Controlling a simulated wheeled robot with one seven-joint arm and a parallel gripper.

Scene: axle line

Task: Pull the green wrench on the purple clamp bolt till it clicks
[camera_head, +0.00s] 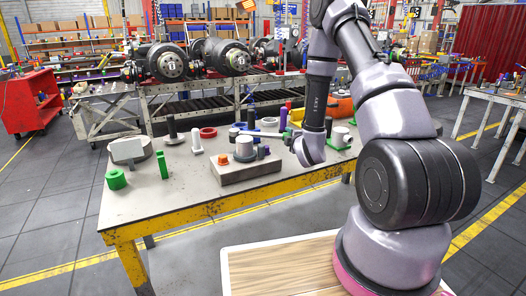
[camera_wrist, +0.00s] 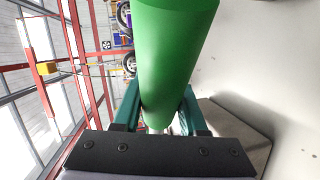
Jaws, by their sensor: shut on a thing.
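A thick green round bar (camera_wrist: 175,50), which looks like the handle of the green wrench, runs down the middle of the wrist view. My gripper (camera_wrist: 160,112) is shut on it, with one teal finger on each side. The wrench's head and its seat on a bolt are hidden in both views. In the head view my wrist hangs over the right part of the table, and its fingers cannot be made out. A purple upright cylinder (camera_head: 283,119) stands left of my wrist; I cannot tell whether it is the clamp bolt.
The table (camera_head: 190,205) carries a grey block (camera_head: 245,172) with small parts, a red ring (camera_head: 208,132), a green cylinder (camera_head: 115,179) and an orange part (camera_head: 340,108) behind my wrist. A red cabinet (camera_head: 30,104) stands far left.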

